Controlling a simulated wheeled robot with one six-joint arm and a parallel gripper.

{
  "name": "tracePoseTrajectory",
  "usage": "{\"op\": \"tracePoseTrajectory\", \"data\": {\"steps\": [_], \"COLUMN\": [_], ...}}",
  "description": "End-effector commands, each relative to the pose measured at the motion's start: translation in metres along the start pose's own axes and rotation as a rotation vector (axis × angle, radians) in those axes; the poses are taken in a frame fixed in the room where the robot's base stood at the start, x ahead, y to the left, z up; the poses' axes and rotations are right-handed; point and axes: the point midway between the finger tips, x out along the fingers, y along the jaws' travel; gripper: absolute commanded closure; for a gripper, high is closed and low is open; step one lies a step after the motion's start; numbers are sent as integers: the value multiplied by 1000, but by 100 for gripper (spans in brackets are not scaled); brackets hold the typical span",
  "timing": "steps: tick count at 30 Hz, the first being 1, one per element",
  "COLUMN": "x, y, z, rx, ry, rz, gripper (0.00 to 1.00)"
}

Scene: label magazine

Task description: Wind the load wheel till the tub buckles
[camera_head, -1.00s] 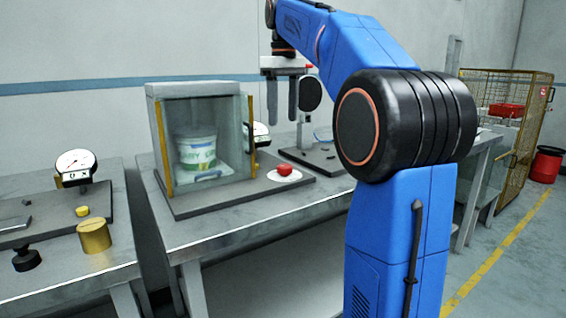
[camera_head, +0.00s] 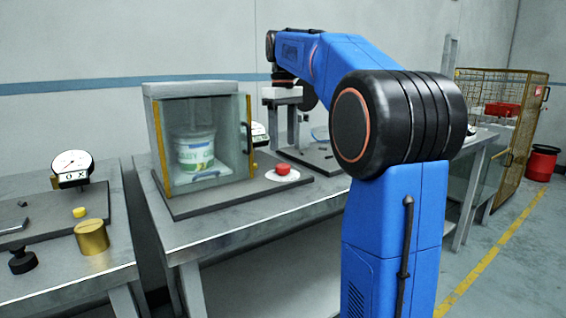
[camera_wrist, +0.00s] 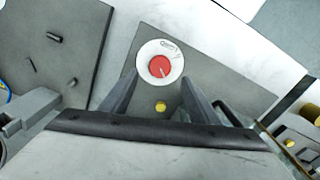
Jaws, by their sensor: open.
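A white tub (camera_head: 196,152) with green and blue print stands upright inside a glass-fronted cabinet (camera_head: 190,90) with yellow edge strips. Its wall looks unbuckled. A red knob (camera_head: 283,169) on a white round plate sits on the dark base right of the cabinet. In the wrist view the red knob (camera_wrist: 160,67) shows from above, with a pale pointer line. I cannot tell whether it is the load wheel. My gripper (camera_head: 282,140) is open and empty above and behind the knob. In the wrist view my gripper (camera_wrist: 160,84) has its fingers either side of the knob's line, apart from it.
A dark door handle (camera_head: 247,137) stands out at the cabinet's right. A gauge (camera_head: 258,134) is partly hidden behind the cabinet. The left bench holds another gauge (camera_head: 72,166) and a brass cylinder (camera_head: 91,236).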

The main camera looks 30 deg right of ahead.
Motion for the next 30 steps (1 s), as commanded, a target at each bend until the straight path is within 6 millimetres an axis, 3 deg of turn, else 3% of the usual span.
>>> {"op": "tracePoseTrajectory", "data": {"steps": [6,12,26,27,30], "x": [39,64,76,76,76], "y": [0,0,0,0,0], "z": [0,0,0,0,0], "rx": [0,0,0,0,0], "ry": [-1,-1,1,1,0], "rz": [-1,0,0,0,0], "gripper": [45,45,45,47,71]}}
